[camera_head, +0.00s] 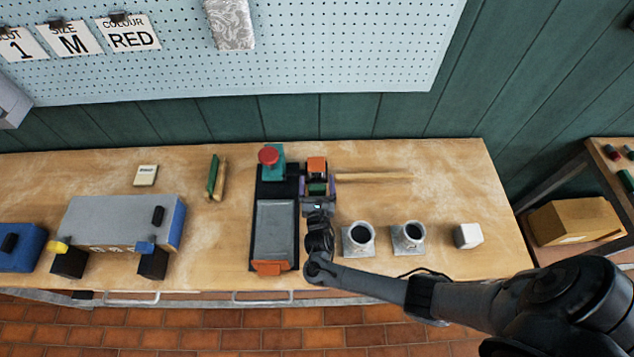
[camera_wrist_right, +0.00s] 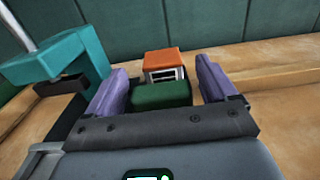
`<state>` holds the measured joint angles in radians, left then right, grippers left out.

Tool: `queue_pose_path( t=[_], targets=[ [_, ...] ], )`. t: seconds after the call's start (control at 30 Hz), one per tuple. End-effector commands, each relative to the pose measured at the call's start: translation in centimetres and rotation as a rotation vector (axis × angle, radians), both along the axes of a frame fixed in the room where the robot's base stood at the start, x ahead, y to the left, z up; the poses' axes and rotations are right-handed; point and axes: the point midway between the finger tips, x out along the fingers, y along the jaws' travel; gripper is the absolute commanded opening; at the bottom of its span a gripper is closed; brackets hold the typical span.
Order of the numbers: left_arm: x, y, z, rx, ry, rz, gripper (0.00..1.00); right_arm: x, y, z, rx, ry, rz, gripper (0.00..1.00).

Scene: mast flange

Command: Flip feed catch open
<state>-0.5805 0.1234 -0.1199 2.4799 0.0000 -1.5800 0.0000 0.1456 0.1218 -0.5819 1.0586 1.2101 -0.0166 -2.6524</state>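A dark-based machine (camera_head: 275,236) with a grey plate stands on the wooden bench. It has a teal block (camera_head: 278,173) with a red knob (camera_head: 268,156) at its back left and an orange piece (camera_head: 268,268) at its front. My right gripper (camera_head: 317,181) is at its back right, with purple fingers apart. A dark green block (camera_wrist_right: 160,96) lies between the fingers, with gaps on both sides. An orange-topped block (camera_wrist_right: 164,62) stands just beyond it. I cannot tell which piece is the feed catch. My left gripper is out of view.
Two flanged cups (camera_head: 359,238) (camera_head: 409,236) and a white cube (camera_head: 468,236) stand right of my forearm. A wooden rod (camera_head: 375,177) lies right of the gripper. A grey and blue box (camera_head: 122,220) is at the left. The bench's back right is clear.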

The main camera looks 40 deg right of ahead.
Motion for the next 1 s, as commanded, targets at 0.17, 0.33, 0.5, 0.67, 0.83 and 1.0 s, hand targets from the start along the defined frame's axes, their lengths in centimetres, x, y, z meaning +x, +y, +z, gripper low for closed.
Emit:
queue_pose_path(
  t=[0.17, 0.33, 0.5, 0.67, 0.83, 1.0],
  targets=[
    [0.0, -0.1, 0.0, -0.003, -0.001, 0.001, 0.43, 0.0, 0.0, 0.0, 0.0, 0.001, 0.0, 0.85],
    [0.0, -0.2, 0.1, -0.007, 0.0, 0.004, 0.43, -0.3, 0.2, 0.0, 0.0, 0.002, 0.0, 0.85],
    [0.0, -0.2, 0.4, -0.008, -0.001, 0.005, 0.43, -1.8, 1.5, 0.0, 0.003, 0.002, 0.001, 0.85],
    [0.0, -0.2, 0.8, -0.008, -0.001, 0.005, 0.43, -3.9, 3.2, 0.0, 0.002, 0.002, 0.001, 0.85],
    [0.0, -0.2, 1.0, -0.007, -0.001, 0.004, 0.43, -6.1, 5.0, 0.0, 0.003, 0.002, 0.001, 0.85],
    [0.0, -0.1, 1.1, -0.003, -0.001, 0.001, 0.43, -7.6, 6.3, 0.0, 0.002, 0.002, 0.001, 0.85]
  ],
)
